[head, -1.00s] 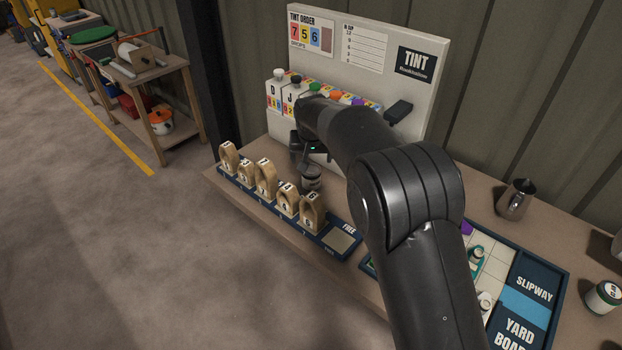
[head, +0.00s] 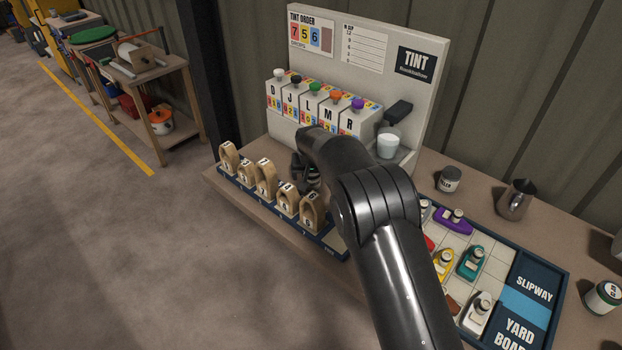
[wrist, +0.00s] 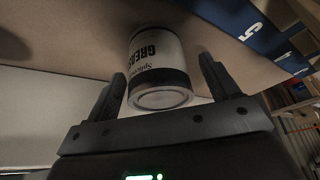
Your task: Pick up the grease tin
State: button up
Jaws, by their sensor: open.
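The grease tin (wrist: 160,65) is a small pale tin with a dark band, and its label reads "GREAS" in the wrist view. It stands on the bench between my two open fingers, nearer the left one, with a gap on the right. In the head view the tin (head: 314,177) is partly hidden by my gripper (head: 304,168), which is low at the bench in front of the tint dispensers. In the wrist view my gripper (wrist: 163,69) is open, with one finger on each side of the tin; contact cannot be told.
A rack of wooden numbered pieces (head: 265,178) stands close in front of my gripper. Tint dispensers (head: 312,105) stand behind. To the right are a board (head: 541,280) with toy boats, a filler tin (head: 449,180), a metal jug (head: 515,200) and another tin (head: 604,297).

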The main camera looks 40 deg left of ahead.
jog(key=c, duration=1.2)
jog(key=shift+c, duration=0.4)
jog(key=shift+r, duration=0.15)
